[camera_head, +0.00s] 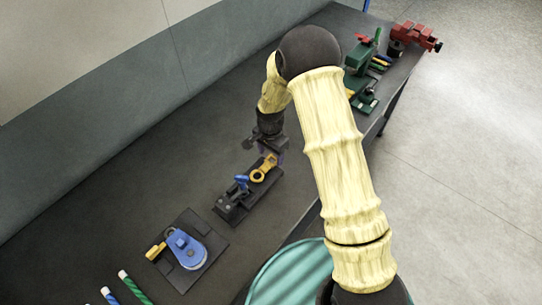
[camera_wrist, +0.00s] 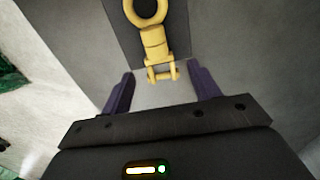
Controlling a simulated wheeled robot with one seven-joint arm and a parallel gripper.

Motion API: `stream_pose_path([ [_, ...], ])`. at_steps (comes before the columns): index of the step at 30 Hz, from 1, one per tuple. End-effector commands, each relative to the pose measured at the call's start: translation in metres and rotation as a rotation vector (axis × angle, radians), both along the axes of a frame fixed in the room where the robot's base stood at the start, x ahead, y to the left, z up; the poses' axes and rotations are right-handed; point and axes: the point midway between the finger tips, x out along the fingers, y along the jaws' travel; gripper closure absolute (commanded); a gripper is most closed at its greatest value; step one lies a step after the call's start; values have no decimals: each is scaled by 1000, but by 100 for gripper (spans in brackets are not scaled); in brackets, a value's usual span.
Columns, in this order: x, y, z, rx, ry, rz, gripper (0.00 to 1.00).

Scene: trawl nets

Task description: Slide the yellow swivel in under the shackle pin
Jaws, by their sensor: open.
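The yellow swivel (camera_head: 264,169) lies on a dark base plate (camera_head: 240,203) on the bench. In the wrist view the swivel (camera_wrist: 153,40) shows a ring at the top and a forked end pointing toward my gripper. My gripper (camera_head: 268,151) is above the swivel's far end. In the wrist view its two dark purple fingers (camera_wrist: 160,92) are open, with the forked end between and just beyond their tips; nothing is held. A blue-handled part (camera_head: 241,182) on a dark block stands on the same plate, beside the swivel; the shackle pin cannot be told apart clearly.
A blue pulley block (camera_head: 186,249) sits on a dark plate nearer the front, with a yellow piece (camera_head: 156,251) beside it. Green and white rods (camera_head: 134,286) lie at the lower left. A green machine (camera_head: 361,75) and a red vise (camera_head: 414,38) stand at the far end. Bench left of the plate is clear.

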Motion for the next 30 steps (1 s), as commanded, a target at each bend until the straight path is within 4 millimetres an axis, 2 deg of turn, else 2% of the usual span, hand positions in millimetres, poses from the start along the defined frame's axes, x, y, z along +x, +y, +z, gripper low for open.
stream_pose_path([
  [7,0,0,-25,0,0,0,39],
  [17,0,1,-30,0,-1,1,39],
  [26,0,0,-29,1,-1,0,96],
  [27,0,0,-29,1,-1,0,100],
  [30,1,-1,-29,1,-1,-2,100],
])
